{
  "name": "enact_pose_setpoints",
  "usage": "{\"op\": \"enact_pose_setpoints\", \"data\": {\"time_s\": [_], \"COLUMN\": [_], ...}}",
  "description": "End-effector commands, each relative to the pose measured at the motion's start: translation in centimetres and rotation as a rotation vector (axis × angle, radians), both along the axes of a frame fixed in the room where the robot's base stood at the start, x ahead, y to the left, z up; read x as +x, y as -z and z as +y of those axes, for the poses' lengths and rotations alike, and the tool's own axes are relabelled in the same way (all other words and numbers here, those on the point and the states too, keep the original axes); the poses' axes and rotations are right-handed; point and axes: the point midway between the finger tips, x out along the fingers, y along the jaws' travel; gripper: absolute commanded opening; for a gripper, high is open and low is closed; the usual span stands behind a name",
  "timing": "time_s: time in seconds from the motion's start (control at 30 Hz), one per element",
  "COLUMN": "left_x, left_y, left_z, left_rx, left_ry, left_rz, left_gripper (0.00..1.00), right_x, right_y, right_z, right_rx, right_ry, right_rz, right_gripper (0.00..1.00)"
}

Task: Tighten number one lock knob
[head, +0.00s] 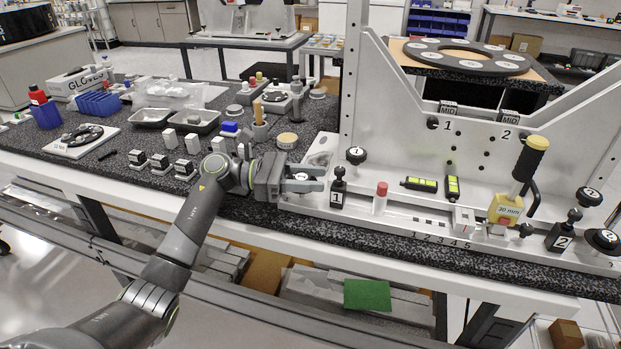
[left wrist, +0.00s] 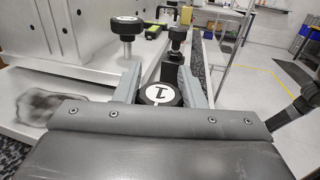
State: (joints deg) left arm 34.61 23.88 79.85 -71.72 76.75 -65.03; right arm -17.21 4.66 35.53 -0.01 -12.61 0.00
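The number one lock knob (left wrist: 160,94) is round and black with a white label reading 1. It sits low at the left end of the fixture base and fills the gap between the two fingers of my left gripper (left wrist: 160,86). In the head view, the left gripper (head: 305,179) reaches in from the left, one finger on each side of the knob (head: 301,176), which is partly hidden. The fingers appear shut on its rim. My right gripper shows in neither view.
Another black knob labelled 1 (head: 356,155) stands on a stem just behind the fingers. A black block labelled 1 (head: 338,193) stands to the right, near a red-capped pin (head: 381,190). The fixture's upright plate (head: 400,125) rises behind. Small parts cover the table on the left.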

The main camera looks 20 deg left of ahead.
Motion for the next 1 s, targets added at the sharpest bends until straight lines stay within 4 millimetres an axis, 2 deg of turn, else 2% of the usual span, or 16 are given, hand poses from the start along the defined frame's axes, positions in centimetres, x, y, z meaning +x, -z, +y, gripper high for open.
{"op": "enact_pose_setpoints", "data": {"time_s": [0.03, 0.13, 0.17, 0.43, 0.57, 0.67, 0.83, 1.0], "left_x": [0.0, 0.0, 0.0, 0.0, -0.1, -0.4, -1.1, -1.8], "left_y": [0.0, 0.0, 0.0, 0.0, 0.2, 0.3, 0.5, 0.4], "left_z": [0.0, 0.0, 0.0, 0.1, 1.1, 2.7, 6.6, 10.8], "left_rx": [0.000, 0.000, 0.000, 0.000, 0.001, 0.004, 0.006, 0.005], "left_ry": [0.000, 0.000, 0.000, -0.001, -0.002, -0.004, -0.005, -0.005], "left_rz": [0.001, 0.000, 0.000, 0.000, 0.000, 0.000, 0.001, 0.001], "left_gripper": [0.43, 0.56, 0.57, 0.57, 0.57, 0.57, 0.57, 0.57], "right_x": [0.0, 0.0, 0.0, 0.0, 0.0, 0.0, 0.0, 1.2], "right_y": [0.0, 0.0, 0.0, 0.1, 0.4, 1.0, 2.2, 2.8], "right_z": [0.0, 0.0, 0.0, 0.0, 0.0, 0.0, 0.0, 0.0], "right_rx": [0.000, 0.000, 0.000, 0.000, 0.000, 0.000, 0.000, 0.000], "right_ry": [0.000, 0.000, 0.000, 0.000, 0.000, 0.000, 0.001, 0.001], "right_rz": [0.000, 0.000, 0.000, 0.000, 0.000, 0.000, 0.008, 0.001], "right_gripper": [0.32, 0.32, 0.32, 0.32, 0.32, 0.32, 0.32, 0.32]}}
